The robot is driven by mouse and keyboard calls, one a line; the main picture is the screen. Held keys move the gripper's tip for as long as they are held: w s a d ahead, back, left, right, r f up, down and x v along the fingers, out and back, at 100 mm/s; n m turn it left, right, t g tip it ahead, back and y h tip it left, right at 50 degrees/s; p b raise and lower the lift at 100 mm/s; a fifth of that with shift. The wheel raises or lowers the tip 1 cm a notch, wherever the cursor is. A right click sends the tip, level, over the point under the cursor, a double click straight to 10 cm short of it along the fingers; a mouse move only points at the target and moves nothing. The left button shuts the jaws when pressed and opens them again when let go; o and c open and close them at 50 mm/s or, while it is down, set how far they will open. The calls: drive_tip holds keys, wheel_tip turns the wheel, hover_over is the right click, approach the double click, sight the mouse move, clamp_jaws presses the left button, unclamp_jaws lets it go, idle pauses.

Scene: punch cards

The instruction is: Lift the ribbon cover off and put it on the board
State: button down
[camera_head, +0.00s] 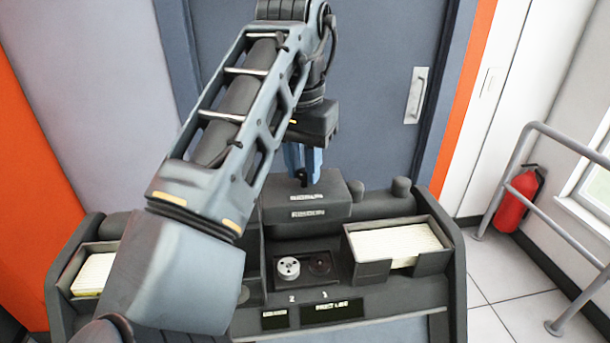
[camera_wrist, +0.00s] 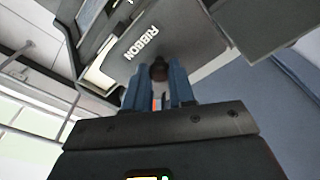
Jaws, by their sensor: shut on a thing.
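The ribbon cover (camera_head: 330,193) is a dark grey box with white lettering, at the back middle of the machine in the head view. My gripper (camera_head: 303,178) is above it, shut on its small dark knob. In the wrist view the cover (camera_wrist: 165,38) reads "RIBBON", and the blue fingers of my gripper (camera_wrist: 158,85) stand either side of the knob. I cannot tell whether the cover touches the machine beneath it. A recess in front of it shows a light spool (camera_head: 288,268) and a dark spool (camera_head: 320,263). I cannot make out which surface is the board.
An open tray of cream cards (camera_head: 400,243) stands right of the spools, and another card tray (camera_head: 93,272) is at the far left. Two dark rounded knobs (camera_head: 401,186) are behind the right tray. A grey rail (camera_head: 560,128) and a red extinguisher (camera_head: 518,200) stand farther right.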

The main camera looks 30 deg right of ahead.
sight(304, 172)
drive_tip(key=shift+r, duration=1.6)
